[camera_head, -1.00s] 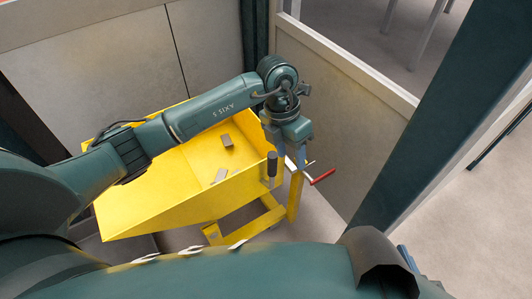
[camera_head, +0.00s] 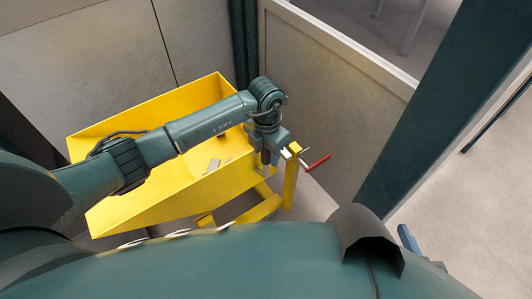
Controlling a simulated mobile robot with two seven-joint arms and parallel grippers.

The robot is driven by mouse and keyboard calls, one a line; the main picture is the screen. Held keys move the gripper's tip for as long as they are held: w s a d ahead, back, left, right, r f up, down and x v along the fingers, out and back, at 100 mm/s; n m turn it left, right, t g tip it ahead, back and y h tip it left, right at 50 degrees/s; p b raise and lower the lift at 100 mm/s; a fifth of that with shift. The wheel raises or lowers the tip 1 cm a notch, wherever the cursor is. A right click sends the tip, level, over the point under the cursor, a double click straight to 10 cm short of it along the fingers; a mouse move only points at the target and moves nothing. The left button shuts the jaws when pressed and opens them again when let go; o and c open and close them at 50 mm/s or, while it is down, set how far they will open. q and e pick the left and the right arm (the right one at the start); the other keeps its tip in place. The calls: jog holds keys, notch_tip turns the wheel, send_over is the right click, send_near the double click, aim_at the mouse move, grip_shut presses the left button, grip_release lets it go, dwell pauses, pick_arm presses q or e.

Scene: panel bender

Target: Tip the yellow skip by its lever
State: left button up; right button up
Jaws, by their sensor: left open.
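The yellow skip (camera_head: 150,212) stands at the left centre, its open top facing up, with a few small grey pieces inside. A lever with a red handle (camera_head: 317,162) sticks out to the right from a yellow post at the skip's right end. My left gripper (camera_head: 270,158) is open and points down over the skip's right end, just left of the red handle and apart from it in the picture. My left forearm crosses above the skip and hides part of its inside. I cannot tell whether the fingers touch anything. My right gripper is not in view.
A grey panel wall (camera_head: 90,60) stands behind the skip, and another low wall (camera_head: 320,90) stands to its right. A thick dark green post (camera_head: 425,110) rises at the right. Open floor (camera_head: 480,200) lies beyond it.

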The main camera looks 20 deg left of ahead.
pick_arm(q)
jog(key=shift+f, duration=0.35)
jog(key=shift+c, duration=0.4)
grip_shut()
